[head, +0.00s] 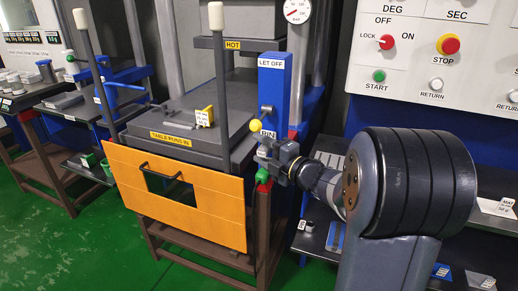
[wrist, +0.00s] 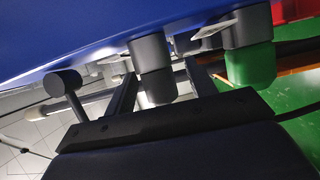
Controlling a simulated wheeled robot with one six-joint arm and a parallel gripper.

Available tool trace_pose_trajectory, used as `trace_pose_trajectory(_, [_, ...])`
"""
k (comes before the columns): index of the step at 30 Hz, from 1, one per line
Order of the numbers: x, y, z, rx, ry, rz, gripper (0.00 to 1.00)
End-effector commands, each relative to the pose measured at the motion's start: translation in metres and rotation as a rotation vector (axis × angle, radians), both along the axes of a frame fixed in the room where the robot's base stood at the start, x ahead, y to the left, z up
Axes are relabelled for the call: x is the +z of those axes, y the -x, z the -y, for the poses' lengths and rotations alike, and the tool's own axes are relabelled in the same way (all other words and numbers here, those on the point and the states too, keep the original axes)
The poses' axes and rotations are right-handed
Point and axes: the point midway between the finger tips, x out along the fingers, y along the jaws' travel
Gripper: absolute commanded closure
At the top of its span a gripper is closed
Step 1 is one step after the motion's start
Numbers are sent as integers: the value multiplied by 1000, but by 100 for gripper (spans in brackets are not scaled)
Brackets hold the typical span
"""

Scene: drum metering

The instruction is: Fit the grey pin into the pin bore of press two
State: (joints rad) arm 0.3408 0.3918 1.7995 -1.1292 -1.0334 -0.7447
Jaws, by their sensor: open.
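My gripper (head: 270,153) is at the front of the blue block (head: 271,90) of the press, just under the PIN label (head: 267,134). In the wrist view its two fingers (wrist: 162,90) are open. A grey cylinder, seemingly the grey pin (wrist: 157,86), stands between them, with a gap visible on at least one side.
A yellow knob (head: 267,109) sticks out above my gripper. The orange door (head: 180,195) and grey table (head: 190,125) are to its left. A control panel (head: 440,60) is at the right. A dark round knob (wrist: 63,83) is near my left finger in the wrist view.

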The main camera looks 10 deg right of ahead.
Motion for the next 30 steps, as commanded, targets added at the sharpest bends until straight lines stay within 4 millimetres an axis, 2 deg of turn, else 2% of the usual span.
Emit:
trace_pose_trajectory(9, [1,53,34,-6,-1,-1,47])
trace_pose_trajectory(15, [0,74,46,-3,-1,1,47])
trace_pose_trajectory(21, [0,81,49,-1,-1,0,47])
trace_pose_trajectory(30, [0,81,49,0,-1,0,47])
